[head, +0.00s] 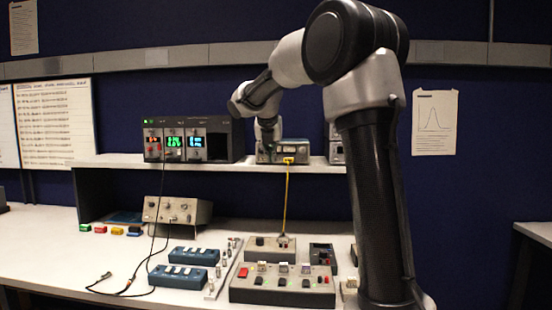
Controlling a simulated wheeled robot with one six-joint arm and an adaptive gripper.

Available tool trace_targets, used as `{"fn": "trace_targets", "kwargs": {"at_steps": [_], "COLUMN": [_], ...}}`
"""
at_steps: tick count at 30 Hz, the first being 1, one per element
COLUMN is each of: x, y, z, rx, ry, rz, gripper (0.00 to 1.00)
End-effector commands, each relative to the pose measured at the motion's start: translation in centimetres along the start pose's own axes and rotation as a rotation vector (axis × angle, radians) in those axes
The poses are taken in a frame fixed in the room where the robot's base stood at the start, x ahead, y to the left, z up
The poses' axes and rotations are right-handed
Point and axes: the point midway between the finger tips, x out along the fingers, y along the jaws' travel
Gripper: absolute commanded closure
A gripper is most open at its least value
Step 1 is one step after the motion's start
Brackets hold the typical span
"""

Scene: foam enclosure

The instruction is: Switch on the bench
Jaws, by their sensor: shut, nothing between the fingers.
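The bench (60,230) is a long white worktop with a raised shelf (120,160) at the back. A grey control box (270,296) stands at the front, with a red rocker at its left, several covered switches along its back and small green and red buttons. My gripper (268,148) is small in view, pointing down at the left part of a grey instrument (297,147) on the shelf. It is shut and empty. I cannot tell whether it touches the instrument. A black rack (222,140) to its left shows lit red, green and blue displays.
A yellow cable (286,205) hangs from the instrument to a smaller grey box (262,250). Two blue blocks (178,277) and a beige unit (178,210) stand left of it. Black leads (125,291) lie at the front left. My arm hides the right side.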

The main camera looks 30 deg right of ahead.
Motion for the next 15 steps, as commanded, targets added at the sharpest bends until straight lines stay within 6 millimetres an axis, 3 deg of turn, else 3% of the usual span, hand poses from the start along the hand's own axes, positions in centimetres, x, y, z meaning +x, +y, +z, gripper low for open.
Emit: {"fn": "trace_targets", "kwargs": {"at_steps": [9, 15], "x": [-6.2, -8.0], "y": [0.0, 0.0], "z": [-0.1, -0.1], "rx": [-0.001, -0.001], "ry": [0.003, 0.006], "rz": [0.002, -0.001], "gripper": [1.0, 1.0]}}
